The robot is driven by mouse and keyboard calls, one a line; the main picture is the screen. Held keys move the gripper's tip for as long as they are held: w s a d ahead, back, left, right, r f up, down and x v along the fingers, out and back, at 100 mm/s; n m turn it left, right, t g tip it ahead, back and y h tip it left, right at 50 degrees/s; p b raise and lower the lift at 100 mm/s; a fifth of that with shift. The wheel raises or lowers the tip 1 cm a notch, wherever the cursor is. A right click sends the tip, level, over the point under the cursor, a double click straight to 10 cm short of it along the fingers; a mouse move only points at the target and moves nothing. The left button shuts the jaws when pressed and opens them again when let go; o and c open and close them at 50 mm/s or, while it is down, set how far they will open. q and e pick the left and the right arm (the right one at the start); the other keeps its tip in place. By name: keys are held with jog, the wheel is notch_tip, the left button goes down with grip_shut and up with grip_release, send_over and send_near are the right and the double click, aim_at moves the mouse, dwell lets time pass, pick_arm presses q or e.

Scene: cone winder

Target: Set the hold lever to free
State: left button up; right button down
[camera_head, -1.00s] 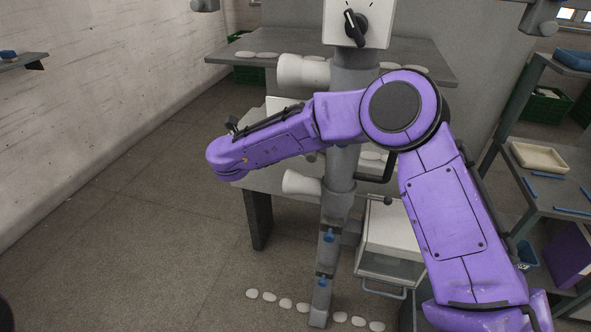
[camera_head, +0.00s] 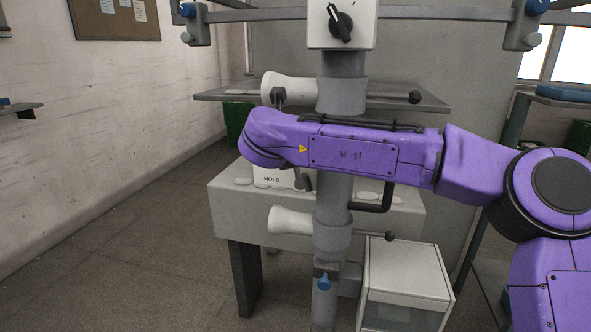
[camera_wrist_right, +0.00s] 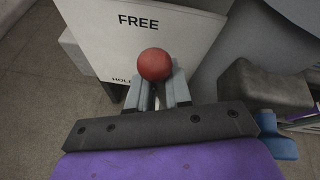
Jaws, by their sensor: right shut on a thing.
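The hold lever's red ball knob (camera_wrist_right: 155,64) shows in the right wrist view, in front of a white plate (camera_wrist_right: 128,40). The knob is just below the word FREE; the word HOLD is lower left and partly covered. My right gripper (camera_wrist_right: 158,92) is shut on the lever at its knob. The lever's shaft is mostly hidden by the fingers. In the head view the plate (camera_head: 272,180) shows its HOLD label below my purple right forearm. The forearm hides the rest of the plate and the knob. My left gripper is out of view.
A grey upright post (camera_head: 331,222) stands behind my forearm, with white cones (camera_head: 289,222) on it. A dial box (camera_head: 342,22) sits on top. A grey shelf (camera_head: 215,96) and a white cabinet (camera_head: 405,268) stand close by. Floor at left is clear.

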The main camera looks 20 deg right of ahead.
jog(key=shift+s+d+r+m+t+b, duration=0.35)
jog(key=shift+d+r+m+b, duration=0.25)
jog(key=shift+b, duration=0.55)
jog(key=c, duration=1.2)
grip_release()
jog(key=shift+d, duration=0.1)
jog(key=shift+o, duration=0.4)
jog(key=shift+f, duration=0.2)
jog(key=shift+f, duration=0.1)
